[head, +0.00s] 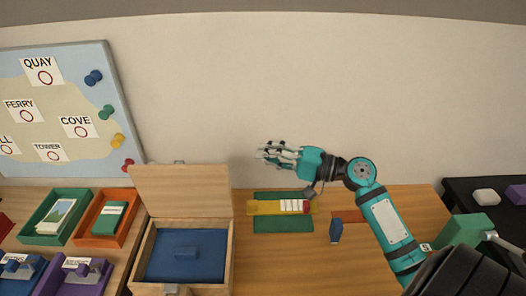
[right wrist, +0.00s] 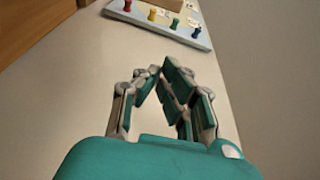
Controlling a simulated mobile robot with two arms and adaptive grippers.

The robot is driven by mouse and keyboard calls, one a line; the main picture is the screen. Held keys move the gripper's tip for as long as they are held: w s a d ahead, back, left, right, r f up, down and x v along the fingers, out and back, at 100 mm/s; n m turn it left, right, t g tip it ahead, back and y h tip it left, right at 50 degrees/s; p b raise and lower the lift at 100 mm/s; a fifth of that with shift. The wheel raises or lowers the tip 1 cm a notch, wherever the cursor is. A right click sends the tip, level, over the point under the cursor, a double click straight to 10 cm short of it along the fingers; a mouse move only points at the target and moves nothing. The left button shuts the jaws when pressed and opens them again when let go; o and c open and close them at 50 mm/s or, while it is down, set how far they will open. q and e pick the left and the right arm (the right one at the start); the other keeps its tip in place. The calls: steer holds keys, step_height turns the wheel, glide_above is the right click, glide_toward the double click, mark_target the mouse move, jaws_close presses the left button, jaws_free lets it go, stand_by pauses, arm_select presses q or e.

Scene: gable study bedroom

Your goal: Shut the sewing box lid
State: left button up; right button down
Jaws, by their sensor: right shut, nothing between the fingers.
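The wooden sewing box (head: 229,258) stands on the desk at lower centre-left in the head view. Its lid (head: 182,190) is open and stands up at the back, against or close to the wall. The inside is blue, with a small blue raised block in the middle. A metal clasp shows at the front edge. My right gripper (head: 262,154) is to the right of the lid and a little above its top edge, apart from it, fingers pointing left. It is shut and empty; its fingers also show in the right wrist view (right wrist: 158,72). My left gripper is not in view.
Left of the box are coloured trays, including an orange one (head: 112,243) and a green one (head: 44,239). A map board (head: 60,80) with coloured pins hangs or leans behind them. Right of the box lie a green and yellow item (head: 262,208) and a blue object (head: 336,232).

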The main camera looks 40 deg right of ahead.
steer(key=w+a+p, duration=0.3)
steer(key=a, duration=0.3)
steer(key=shift+a+p, duration=0.35)
steer(key=shift+a, duration=0.05)
steer(key=shift+f, duration=0.1)
